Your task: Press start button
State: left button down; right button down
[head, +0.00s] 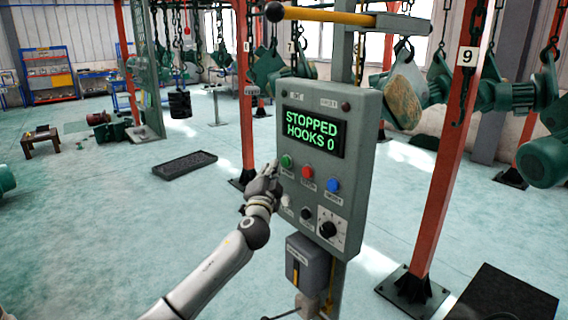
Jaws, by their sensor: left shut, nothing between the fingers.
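The grey control box (330,165) stands on a post right of centre. Its screen (312,131) reads "STOPPED HOOKS 0" in green. Below the screen is a row of a green button (287,161), a red button (308,172) and a blue button (333,185); their labels are too small to read. My left gripper (268,173) is shut and empty, just left of and below the green button at the box's left edge. Whether it touches the box cannot be told. My right gripper is not in view.
A dial (328,229) and small knobs sit low on the box. A smaller grey box (308,262) hangs beneath. An orange post (450,150) marked 9 stands to the right. Hooks and chains hang behind. The floor at left is largely clear, with a black tray (185,164).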

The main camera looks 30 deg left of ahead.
pick_arm(q)
jog(key=shift+w, duration=0.1)
dwell(0.6)
jog(key=shift+w+d, duration=0.2)
jog(key=shift+w, duration=0.15)
